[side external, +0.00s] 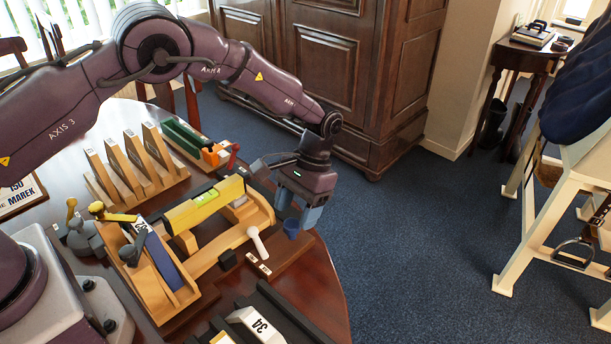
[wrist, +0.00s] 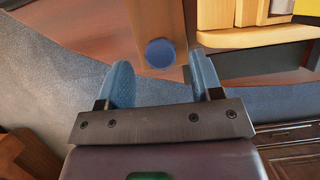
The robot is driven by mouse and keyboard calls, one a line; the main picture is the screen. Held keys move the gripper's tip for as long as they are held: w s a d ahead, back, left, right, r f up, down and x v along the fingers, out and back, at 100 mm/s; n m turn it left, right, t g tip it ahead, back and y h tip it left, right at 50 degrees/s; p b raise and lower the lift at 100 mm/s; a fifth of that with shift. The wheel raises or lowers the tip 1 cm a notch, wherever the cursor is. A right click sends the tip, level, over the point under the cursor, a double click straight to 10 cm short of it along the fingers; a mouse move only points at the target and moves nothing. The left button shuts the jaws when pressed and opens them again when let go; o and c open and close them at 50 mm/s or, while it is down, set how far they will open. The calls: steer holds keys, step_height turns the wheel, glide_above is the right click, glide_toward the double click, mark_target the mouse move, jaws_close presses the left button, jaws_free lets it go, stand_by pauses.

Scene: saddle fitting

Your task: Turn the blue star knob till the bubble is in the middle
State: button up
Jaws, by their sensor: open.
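The blue knob (side external: 291,228) is at the right end of the wooden fixture near the table's edge. In the wrist view it shows as a round blue disc (wrist: 160,52) on the end of a wooden block. My gripper (side external: 298,208) is open, its two blue fingers apart and empty. In the wrist view, the gap between the fingertips (wrist: 162,75) lines up with the knob, which appears just beyond them; contact is not visible. The yellow level (side external: 190,212) lies tilted on the fixture. Its green vial (side external: 207,197) is too small to show where the bubble is.
A white-handled lever (side external: 257,241) stands close to the knob. A slotted wooden rack (side external: 135,175), an orange-and-green tool (side external: 200,145) and a dark rail with a block marked 34 (side external: 255,325) surround the fixture.

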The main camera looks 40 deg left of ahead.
mark_target(292, 230)
steer(key=v, duration=1)
steer(key=shift+r, duration=0.2)
steer(key=shift+a+f, duration=0.1)
stand_by(0.7)
steer(key=x, duration=1.2)
steer(key=shift+s+f, duration=0.1)
steer(key=shift+f, duration=0.3)
